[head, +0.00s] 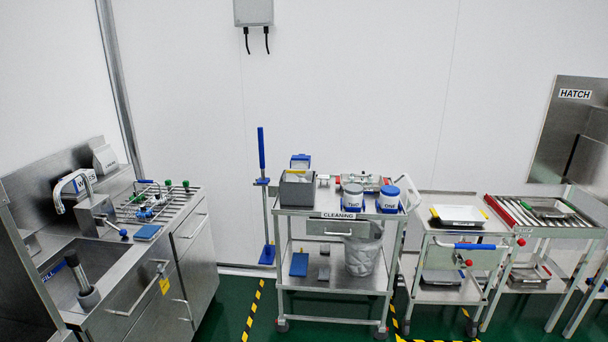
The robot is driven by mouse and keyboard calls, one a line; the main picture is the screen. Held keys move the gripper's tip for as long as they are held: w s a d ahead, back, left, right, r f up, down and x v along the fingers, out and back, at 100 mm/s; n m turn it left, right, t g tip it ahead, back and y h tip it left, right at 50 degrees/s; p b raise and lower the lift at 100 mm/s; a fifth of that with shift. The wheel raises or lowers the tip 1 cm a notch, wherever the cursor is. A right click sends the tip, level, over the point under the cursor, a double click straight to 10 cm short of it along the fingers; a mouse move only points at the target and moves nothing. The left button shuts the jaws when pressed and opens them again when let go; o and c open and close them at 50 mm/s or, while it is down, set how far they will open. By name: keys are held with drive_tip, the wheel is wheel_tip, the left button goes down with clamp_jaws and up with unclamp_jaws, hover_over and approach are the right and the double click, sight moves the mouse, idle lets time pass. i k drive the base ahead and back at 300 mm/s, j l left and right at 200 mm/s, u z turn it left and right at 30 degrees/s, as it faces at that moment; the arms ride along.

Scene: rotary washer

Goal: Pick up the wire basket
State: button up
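A wire basket (128,211) of thin metal wire with blue grips appears to sit on the ribbed drainboard (188,204) right of the sink, at the left. Small blue, green and metal parts show in and around it, too small to tell apart. My gripper is not in view, so its place relative to the basket does not show.
A blue block (146,233) lies in front. A cleaning cart (336,212) and two more steel stands are to the right. Green floor shows between.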

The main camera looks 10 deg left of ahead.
sight(139, 181)
drive_tip(key=i+j+u, duration=0.2)
drive_tip(key=i+u, duration=0.65)
drive_tip(key=i, duration=0.15)
drive_tip(key=i+l+u, duration=0.1)
drive_tip(key=i+u, duration=0.35)
drive_tip(key=i+l+u, duration=0.4)
drive_tip(key=i, duration=0.15)
drive_tip(key=i+l+u, duration=0.25)
drive_tip(key=i+u, duration=0.2)
drive_tip(key=i+l+u, duration=0.75)
drive_tip(key=l+u, duration=0.15)
drive_tip(key=i+l+u, duration=0.2)
drive_tip(key=l+u, duration=0.3)
drive_tip(key=l, duration=0.2)
